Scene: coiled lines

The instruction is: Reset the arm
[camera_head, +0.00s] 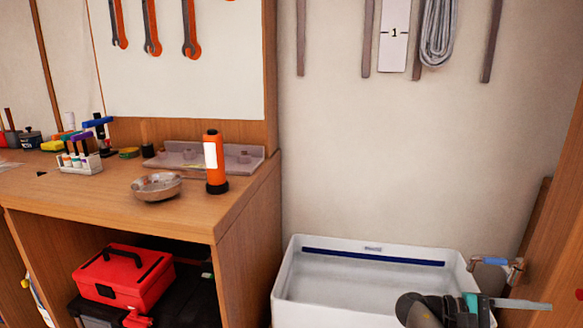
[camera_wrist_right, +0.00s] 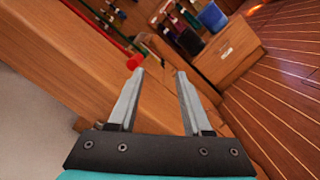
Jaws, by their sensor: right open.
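My right gripper (camera_head: 522,303) is at the bottom right of the head view, with its teal body and grey finger pointing right. It is just right of the white bin. In the right wrist view my right gripper (camera_wrist_right: 158,72) has its two grey fingers apart with nothing between them. My left gripper is not in either view. A coiled grey line (camera_head: 438,32) hangs on the wall at the top right, beside a white card marked 1 (camera_head: 394,34).
A white bin (camera_head: 280,298) stands at the lower right. The wooden workbench (camera_head: 110,205) at left holds an orange flashlight (camera_head: 211,165) and a bowl (camera_head: 156,186). A red toolbox (camera_head: 130,277) sits below. A wooden post (camera_head: 562,200) rises at right.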

